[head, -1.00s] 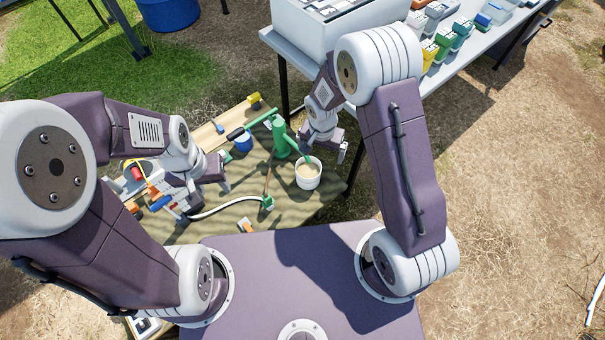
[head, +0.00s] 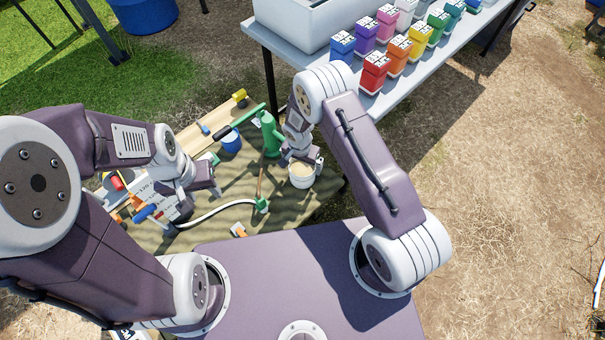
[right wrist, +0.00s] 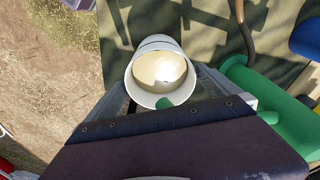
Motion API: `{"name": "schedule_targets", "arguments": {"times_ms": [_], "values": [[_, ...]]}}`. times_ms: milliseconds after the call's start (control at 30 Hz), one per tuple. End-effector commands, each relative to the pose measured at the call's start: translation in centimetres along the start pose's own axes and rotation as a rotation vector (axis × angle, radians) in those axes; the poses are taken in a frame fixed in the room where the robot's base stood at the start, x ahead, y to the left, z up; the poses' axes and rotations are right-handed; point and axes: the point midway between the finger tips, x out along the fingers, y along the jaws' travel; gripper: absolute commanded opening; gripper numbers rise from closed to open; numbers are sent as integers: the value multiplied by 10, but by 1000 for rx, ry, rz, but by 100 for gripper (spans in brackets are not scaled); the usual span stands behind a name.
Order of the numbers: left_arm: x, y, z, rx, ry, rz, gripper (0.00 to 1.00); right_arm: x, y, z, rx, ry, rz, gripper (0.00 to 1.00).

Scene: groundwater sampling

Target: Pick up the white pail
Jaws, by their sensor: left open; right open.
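The white pail (head: 302,182) stands upright on the drab green mat, just beyond my purple base top. Pale tan contents show inside it. My right gripper (head: 301,160) is open over the pail and hides part of its rim. In the right wrist view the pail (right wrist: 157,42) lies between the spread fingers; contact cannot be told. A green tip shows at its near rim. My left gripper (head: 208,178) is open, to the left of the pail and apart from it, above tools on the mat.
A green hand pump (head: 270,135) stands close left of the pail, with a blue container (head: 231,142) beyond it. A white hose (head: 215,210) lies on the mat. A grey table (head: 385,92) with coloured boxes stands behind. Dry grass on the right is clear.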

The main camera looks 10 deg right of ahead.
Motion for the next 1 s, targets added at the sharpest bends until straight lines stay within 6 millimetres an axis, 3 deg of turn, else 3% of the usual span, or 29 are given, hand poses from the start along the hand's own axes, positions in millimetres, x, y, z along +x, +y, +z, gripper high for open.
{"name": "schedule_targets", "arguments": {"times_ms": [100, 300, 367, 633, 1000], "values": [[4, 0, 0, 0, 0, 0, 47, 13, 0, 0, 1, 0, -1, 100], [3, 0, 0, 0, 0, 0, 47, 12, 0, 0, 1, 1, -2, 100], [3, 0, 0, 0, 0, 0, 47, 12, 0, 0, 1, 1, -1, 86], [3, 0, 0, 0, 0, 0, 47, 12, 0, 0, 0, 1, -1, 11], [-1, 0, 0, 0, 0, 0, 47, 2, -1, -2, -1, 2, -3, 11]]}}
